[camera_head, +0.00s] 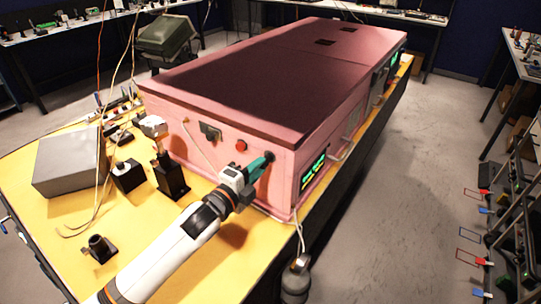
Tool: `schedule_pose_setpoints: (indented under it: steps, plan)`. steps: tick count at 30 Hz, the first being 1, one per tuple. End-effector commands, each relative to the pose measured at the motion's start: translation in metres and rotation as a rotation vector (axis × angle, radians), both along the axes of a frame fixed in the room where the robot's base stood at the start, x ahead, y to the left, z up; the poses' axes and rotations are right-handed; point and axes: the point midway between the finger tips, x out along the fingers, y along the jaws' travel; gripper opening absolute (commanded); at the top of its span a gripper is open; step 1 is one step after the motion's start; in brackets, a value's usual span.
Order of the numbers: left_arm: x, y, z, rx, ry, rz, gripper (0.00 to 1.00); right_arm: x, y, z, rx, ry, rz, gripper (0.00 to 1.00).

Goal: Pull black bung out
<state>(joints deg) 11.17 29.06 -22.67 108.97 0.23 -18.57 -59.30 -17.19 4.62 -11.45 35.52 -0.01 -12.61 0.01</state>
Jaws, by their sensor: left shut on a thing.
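A large pink foam enclosure (185,121) stands on the yellow table. My left gripper (264,162), with teal fingers, reaches in from the lower left to the right part of its front face. The fingers are shut on the black bung (270,156), a small dark piece at that face. The fingers hide most of the bung, and I cannot tell whether it is still seated in its hole. My right gripper is not in view.
A red round button (241,146) and a dark plate (210,132) are on the same face. A grey box (68,163), black stands (170,178) and a small black fitting (101,248) sit on the table (60,225). A grey cylinder (296,277) hangs or stands past its front edge.

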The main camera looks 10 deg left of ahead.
Motion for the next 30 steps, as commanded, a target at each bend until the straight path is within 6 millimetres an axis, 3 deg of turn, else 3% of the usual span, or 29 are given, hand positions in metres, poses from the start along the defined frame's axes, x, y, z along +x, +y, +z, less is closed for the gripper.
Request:
schedule_pose_setpoints:
  steps: [30]
  plan:
    - [-0.035, 0.013, 0.0, 0.0, -0.001, 0.0, 0.0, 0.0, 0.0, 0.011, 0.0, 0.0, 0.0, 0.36]
